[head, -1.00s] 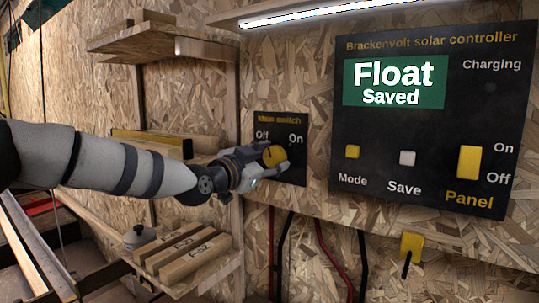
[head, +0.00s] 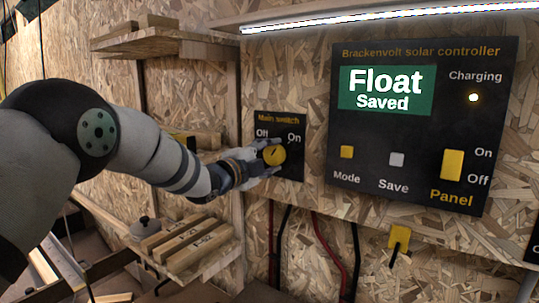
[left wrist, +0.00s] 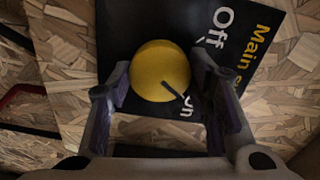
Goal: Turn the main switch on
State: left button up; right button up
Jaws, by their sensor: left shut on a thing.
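The main switch is a round yellow knob (head: 275,155) on a small black plate (head: 292,172) on the chipboard wall, with "Off" at its upper left and "On" at its upper right. My left gripper (head: 268,158) is at the knob and shut on it. In the left wrist view the knob (left wrist: 160,68) sits between the two fingers, and its dark pointer line points towards the word "On". My right gripper is not in view.
The solar controller panel (head: 420,215) on the right reads "Float Saved", and its charging lamp (head: 473,97) is lit. Wooden blocks (head: 180,240) lie on a low shelf below my left arm. Red and black cables hang under the switch.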

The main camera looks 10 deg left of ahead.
pick_arm(q)
jog(key=shift+r+m, duration=0.15)
jog(key=shift+m, duration=0.85)
jog(key=o, duration=1.1)
jog(key=shift+o, duration=0.2)
jog(key=shift+s, duration=0.1)
jog(key=v, duration=1.1)
jog(key=shift+s+a, duration=0.2)
jog(key=shift+s, duration=0.15)
